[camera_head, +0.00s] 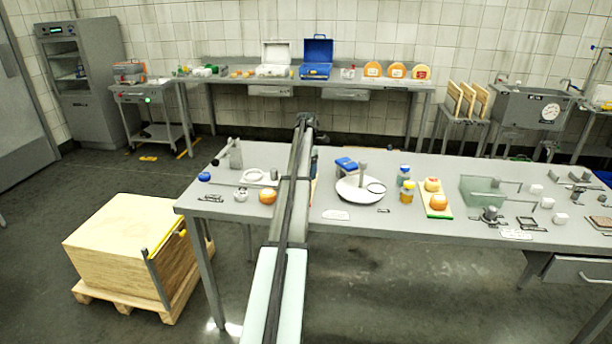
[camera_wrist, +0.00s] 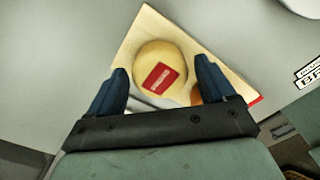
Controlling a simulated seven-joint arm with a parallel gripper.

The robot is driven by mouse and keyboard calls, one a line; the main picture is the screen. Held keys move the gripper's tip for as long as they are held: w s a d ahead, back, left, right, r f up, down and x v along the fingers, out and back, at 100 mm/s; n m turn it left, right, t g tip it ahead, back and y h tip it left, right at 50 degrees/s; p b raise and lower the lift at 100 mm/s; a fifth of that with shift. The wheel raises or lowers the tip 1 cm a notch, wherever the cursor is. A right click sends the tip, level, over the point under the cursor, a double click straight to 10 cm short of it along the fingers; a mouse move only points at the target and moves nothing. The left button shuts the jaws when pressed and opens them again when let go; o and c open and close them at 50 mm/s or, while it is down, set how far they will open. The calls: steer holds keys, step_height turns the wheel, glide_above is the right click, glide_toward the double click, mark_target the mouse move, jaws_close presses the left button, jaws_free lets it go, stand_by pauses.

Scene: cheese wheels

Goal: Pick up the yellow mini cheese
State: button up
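A round pale-yellow mini cheese (camera_wrist: 150,56) with a red label lies on a light wooden board (camera_wrist: 146,22) in the wrist view. My gripper (camera_wrist: 160,68) is open and empty, with one blue finger to each side of the cheese in the picture. Gaps show between fingers and cheese; I cannot tell how high the fingertips are above the board. A bit of something orange (camera_wrist: 197,96) shows by the right finger, mostly hidden. In the head view my arm hides this cheese and most of its board.
Further right are a yellow jar (camera_head: 407,192) and a green-edged board (camera_head: 446,212) with yellow and orange pieces.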

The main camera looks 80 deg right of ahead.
steer(key=c, duration=1)
